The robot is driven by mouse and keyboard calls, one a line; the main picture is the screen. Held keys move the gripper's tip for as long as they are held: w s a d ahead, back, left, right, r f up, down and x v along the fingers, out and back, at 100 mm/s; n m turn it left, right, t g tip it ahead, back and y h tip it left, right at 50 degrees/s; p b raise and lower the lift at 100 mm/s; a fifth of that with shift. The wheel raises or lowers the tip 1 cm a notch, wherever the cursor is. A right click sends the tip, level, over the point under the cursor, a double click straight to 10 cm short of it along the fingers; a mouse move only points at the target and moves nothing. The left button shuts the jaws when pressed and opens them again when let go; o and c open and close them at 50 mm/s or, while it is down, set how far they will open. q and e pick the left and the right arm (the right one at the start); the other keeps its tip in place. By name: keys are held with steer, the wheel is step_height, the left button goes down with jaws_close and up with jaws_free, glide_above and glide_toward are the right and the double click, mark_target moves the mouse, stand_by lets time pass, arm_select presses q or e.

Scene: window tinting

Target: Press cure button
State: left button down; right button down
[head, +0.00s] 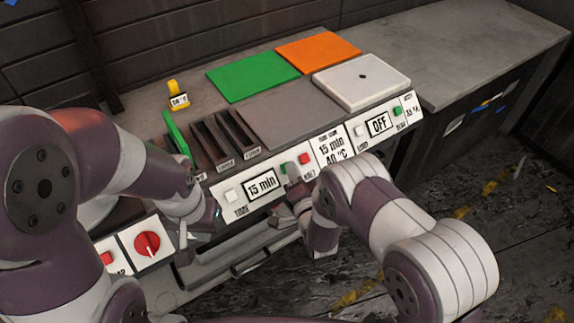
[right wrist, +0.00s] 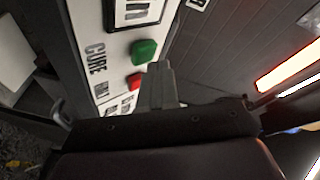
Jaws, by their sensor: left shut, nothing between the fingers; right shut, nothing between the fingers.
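The right wrist view shows the green button (right wrist: 144,51) and red button (right wrist: 135,82) beside a CURE label (right wrist: 96,58). My right gripper (head: 292,170) is shut and empty, its fingertips (right wrist: 159,68) close to both buttons. It partly hides the green one in the head view. I cannot tell whether it touches. My left gripper (head: 217,213) is shut and empty, left of the panel's lower edge.
Green (head: 252,78) and orange (head: 318,50) sheets and a white plate (head: 361,81) lie on the bench behind the panel. Dark slotted holders (head: 210,144) stand left of a grey plate (head: 290,113). A red rotary knob (head: 147,245) is at lower left. The right bench top (head: 480,50) is clear.

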steer(key=shift+s+d+r, duration=0.1)
steer(key=shift+s+r, duration=0.1)
steer(key=shift+r, duration=0.1)
steer(key=s+d+r+p, duration=0.1)
steer(key=p, duration=0.1)
steer(key=s+d+r+p, duration=0.1)
steer(key=s+r+p, duration=0.1)
steer(key=shift+r, duration=0.25)
steer(key=shift+w, duration=0.1)
stand_by(0.7)
